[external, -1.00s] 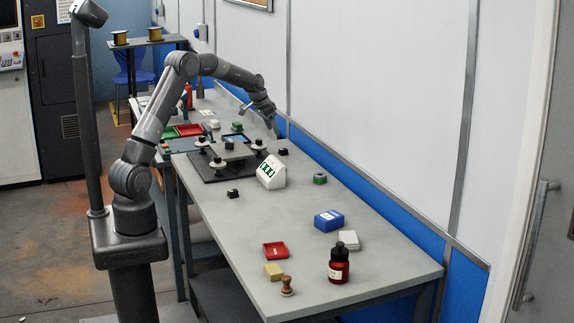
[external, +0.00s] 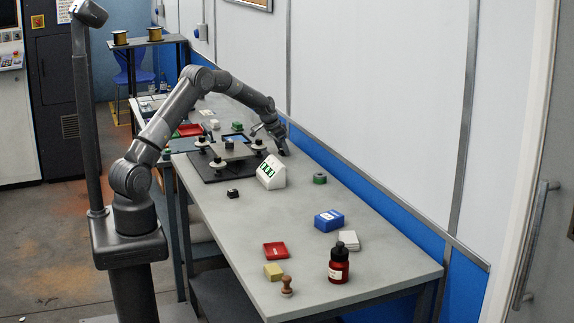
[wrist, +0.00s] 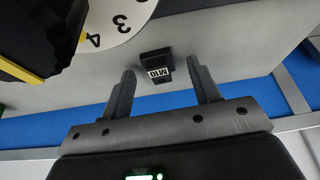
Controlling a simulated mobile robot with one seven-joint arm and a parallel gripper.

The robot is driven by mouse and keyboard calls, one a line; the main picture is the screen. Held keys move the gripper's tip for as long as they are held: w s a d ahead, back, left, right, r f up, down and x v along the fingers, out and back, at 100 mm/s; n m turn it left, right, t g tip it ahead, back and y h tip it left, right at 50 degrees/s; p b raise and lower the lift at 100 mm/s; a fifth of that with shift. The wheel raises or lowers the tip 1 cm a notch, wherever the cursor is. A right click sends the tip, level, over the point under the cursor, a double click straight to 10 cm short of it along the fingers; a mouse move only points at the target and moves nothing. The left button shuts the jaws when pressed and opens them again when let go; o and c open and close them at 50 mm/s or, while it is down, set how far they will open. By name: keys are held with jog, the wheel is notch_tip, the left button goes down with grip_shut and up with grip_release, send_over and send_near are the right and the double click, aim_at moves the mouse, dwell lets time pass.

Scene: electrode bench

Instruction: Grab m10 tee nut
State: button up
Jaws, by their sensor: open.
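The M10 tee nut is a small black block (wrist: 154,62) with a white "M10" label in the wrist view. It lies on the grey bench ahead of my open, empty gripper (wrist: 162,72), roughly centred between the two fingertips. No contact with the fingers is visible. In the external view my gripper (external: 279,148) is low at the bench's wall-side edge, over the nut's spot, and largely hides the nut.
A black plate (external: 203,173) with a raised fixture stands left of the gripper. A white stand with green marks (external: 270,174) is nearby. A numbered white disc (wrist: 120,18) and a black-and-yellow object (wrist: 35,35) show in the wrist view. The wall is close behind.

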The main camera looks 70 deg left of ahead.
jog(key=c, duration=1.1)
jog(key=shift+r, duration=0.1)
